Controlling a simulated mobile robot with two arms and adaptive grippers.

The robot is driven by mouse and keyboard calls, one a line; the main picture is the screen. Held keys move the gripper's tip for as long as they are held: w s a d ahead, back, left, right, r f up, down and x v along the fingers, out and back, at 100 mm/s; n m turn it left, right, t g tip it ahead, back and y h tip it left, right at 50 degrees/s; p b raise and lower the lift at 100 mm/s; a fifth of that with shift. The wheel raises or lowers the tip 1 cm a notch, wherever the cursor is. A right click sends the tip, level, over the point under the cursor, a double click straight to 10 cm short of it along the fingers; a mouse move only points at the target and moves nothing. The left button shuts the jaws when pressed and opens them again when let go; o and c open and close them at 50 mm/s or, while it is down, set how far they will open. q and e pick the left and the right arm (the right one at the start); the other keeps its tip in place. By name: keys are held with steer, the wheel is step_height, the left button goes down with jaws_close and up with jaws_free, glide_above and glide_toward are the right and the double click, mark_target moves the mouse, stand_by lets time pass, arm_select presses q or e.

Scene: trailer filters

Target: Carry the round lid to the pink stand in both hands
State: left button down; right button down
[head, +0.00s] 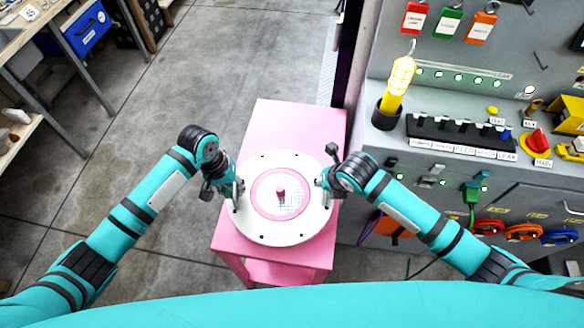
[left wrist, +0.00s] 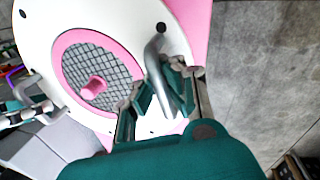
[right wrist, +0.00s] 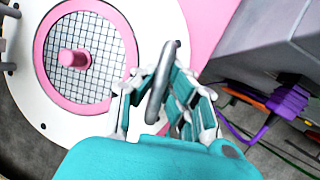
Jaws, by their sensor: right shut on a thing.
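The round white lid (head: 283,232) has a pink ring, a mesh centre and a pink knob (head: 280,191). In the head view it overlaps the pink stand (head: 290,120); I cannot tell whether it rests on it or hangs just above. My left gripper (head: 236,192) is at the lid's left edge, its fingers around a grey handle (left wrist: 158,75); whether they grip it is unclear. My right gripper (head: 325,183) is at the right edge, shut on the opposite grey handle (right wrist: 161,80). The lid looks about level.
A grey control panel (head: 460,90) with switches, a yellow lamp (head: 398,80) and plugs stands close on the right. A workbench (head: 20,40) with a blue bin (head: 85,28) is at the upper left. The concrete floor (head: 190,80) left of the stand is clear.

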arm_select(q)
steer(key=shift+w, duration=0.1)
arm_select(e)
steer(key=shift+f, duration=0.1)
stand_by(0.3)
